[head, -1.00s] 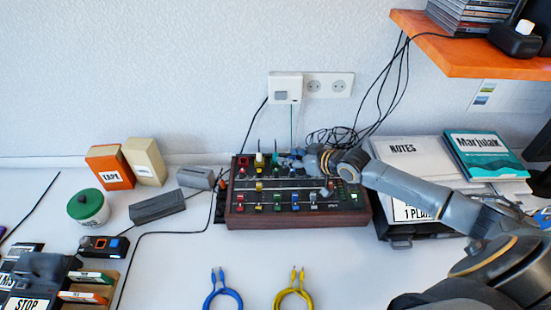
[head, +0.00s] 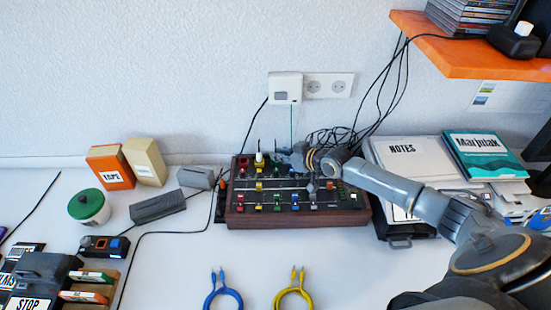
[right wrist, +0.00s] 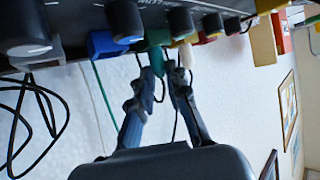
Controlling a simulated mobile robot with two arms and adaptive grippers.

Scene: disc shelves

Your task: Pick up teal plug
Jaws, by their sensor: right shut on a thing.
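The teal plug (right wrist: 157,60) shows in the right wrist view at the edge of the dark panel, with a thin cable below it. My right gripper (right wrist: 160,76) is shut on it, a finger on each side. A white plug (right wrist: 186,57) is close beside the right finger, and a blue plug (right wrist: 106,44) is to the left. In the head view my right gripper (head: 284,156) is at the back row of the wood-framed panel (head: 300,220) and hides the teal plug. My left gripper is not in view.
Several coloured plugs and knobs crowd the panel. Black cables (head: 335,137) hang behind it. A blue cable (head: 223,297) and a yellow cable (head: 294,297) lie in front. The orange shelf (head: 470,60) overhangs at the upper right.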

